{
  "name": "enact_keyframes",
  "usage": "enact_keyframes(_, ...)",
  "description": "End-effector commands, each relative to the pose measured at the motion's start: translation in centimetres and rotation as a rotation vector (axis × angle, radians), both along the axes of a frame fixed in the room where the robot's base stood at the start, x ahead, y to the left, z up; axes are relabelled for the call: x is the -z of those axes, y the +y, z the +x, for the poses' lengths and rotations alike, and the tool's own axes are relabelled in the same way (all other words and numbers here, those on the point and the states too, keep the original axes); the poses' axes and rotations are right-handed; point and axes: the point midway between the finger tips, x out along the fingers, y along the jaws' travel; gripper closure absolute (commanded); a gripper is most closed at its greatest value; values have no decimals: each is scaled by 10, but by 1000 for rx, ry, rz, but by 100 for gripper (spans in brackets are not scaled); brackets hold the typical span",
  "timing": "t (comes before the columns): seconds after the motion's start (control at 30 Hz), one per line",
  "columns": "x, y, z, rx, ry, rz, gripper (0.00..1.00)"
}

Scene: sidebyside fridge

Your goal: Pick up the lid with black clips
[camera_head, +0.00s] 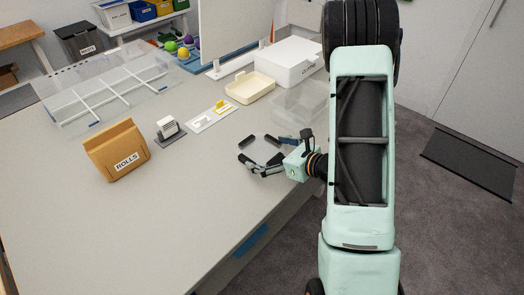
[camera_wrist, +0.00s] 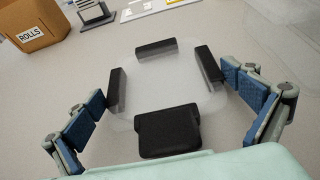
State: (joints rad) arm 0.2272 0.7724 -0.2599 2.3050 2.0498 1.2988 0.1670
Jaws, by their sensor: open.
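The lid with black clips (camera_wrist: 165,88) is a clear, rounded panel with a black clip on each of its four sides. It lies flat on the grey table in the wrist view, and it shows faintly in the head view (camera_head: 261,151). My gripper (camera_wrist: 168,92) is open and empty, with its blue-padded fingers spread to the left and right of the lid. In the head view my gripper (camera_head: 262,157) is low over the table near its right edge. Whether the fingers touch the lid cannot be told.
A clear container (camera_head: 300,106) stands just beyond the lid, close to my arm. A cardboard ROLLS box (camera_head: 117,151), a small card holder (camera_head: 169,129) and a cream tray (camera_head: 250,88) stand farther off. The front-left of the table is clear.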

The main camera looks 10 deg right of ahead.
Motion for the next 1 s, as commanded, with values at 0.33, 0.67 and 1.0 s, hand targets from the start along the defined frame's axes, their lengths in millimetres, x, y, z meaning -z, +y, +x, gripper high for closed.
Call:
enact_keyframes(0.33,1,1,2,1,0,0,9)
enact_keyframes(0.67,1,1,2,1,0,0,31)
enact_keyframes(1.0,-8,1,2,0,-1,-2,31)
